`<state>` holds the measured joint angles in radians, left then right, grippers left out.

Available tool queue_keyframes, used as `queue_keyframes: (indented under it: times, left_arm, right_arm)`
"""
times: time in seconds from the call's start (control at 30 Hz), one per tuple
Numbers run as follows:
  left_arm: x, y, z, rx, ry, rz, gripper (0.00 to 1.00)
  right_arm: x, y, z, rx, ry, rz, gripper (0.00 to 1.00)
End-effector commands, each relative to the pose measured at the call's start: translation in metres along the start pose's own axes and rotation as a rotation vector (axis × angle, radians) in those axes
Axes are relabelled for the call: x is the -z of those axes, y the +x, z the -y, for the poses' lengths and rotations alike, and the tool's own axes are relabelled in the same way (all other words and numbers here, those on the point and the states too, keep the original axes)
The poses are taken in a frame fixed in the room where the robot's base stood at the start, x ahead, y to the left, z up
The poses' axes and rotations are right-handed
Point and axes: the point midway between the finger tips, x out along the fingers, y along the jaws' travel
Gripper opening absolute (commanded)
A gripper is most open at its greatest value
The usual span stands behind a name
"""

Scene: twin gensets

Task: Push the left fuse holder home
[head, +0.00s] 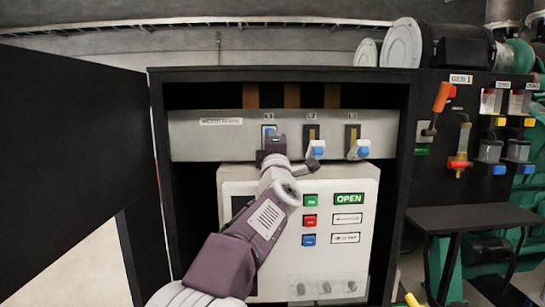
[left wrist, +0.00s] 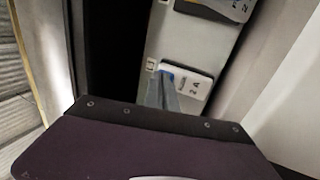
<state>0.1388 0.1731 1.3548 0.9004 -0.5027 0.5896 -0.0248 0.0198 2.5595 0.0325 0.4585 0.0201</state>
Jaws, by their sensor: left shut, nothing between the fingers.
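The left fuse holder (head: 269,129) sits under the left label on the grey panel in the open cabinet. Only its blue and white upper part shows above my left gripper (head: 274,146), which is shut and empty in front of it. In the left wrist view, the closed fingers (left wrist: 165,80) reach a white holder face (left wrist: 195,86) marked 2 A, beside a blue patch. I cannot tell whether they press on it. The middle holder (head: 316,149) and the right holder (head: 359,150) tilt out of their dark slots. My right gripper is not in view.
A white control box (head: 365,210) with coloured buttons and a green OPEN sign (head: 349,199) stands below the panel, close under my left arm. The black cabinet door (head: 75,170) stands open at left. A dark shelf (head: 470,218) juts out at right.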

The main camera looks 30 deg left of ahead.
Motion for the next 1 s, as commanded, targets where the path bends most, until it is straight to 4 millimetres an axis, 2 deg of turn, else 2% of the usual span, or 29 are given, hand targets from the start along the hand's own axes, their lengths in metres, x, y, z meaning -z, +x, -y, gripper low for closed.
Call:
queue_keyframes:
  times: [0.33, 1.0]
  left_arm:
    - [-0.0005, 0.0093, -0.0068, -0.001, 0.0, 0.002, 0.0]
    - [-0.0001, 0.0102, -0.0074, -0.002, 0.0, 0.002, 0.0]
  right_arm:
    - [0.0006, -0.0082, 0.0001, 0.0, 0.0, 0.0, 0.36]
    - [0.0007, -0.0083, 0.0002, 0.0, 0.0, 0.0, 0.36]
